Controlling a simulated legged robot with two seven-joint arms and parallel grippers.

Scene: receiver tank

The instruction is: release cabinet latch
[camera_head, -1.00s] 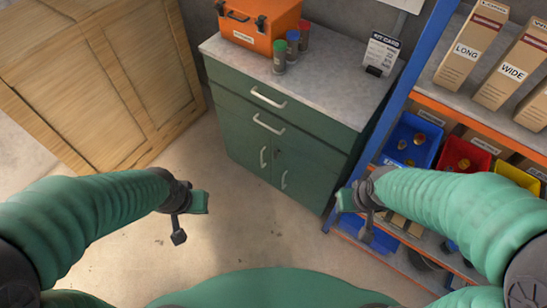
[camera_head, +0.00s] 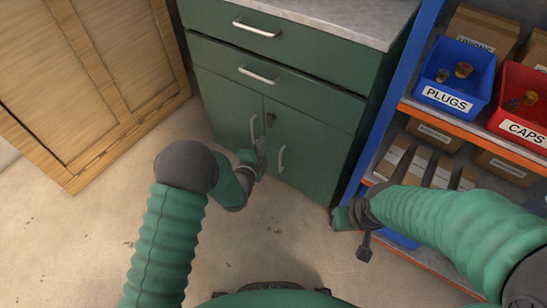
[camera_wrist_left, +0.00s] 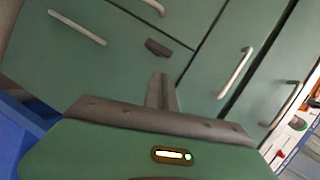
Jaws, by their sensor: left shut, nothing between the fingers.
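The green cabinet (camera_head: 222,97) has two lower doors with a small dark latch (camera_head: 270,118) near their top, just right of the seam. The latch also shows in the left wrist view (camera_wrist_left: 158,48), just beyond my fingertips. My left gripper (camera_head: 260,147) is shut and empty in front of the doors, just below the latch in the head view. In the left wrist view its fingers (camera_wrist_left: 162,88) point at the latch with a small gap in the picture. My right gripper (camera_head: 343,217) hangs near the shelf's lower left edge; its jaw opening is unclear.
Pale handles sit on the left door (camera_head: 253,128), right door (camera_head: 281,158) and both drawers above. A shelf rack with a blue bin (camera_head: 456,75) and a red bin (camera_head: 522,108) stands right. Floor between is clear.

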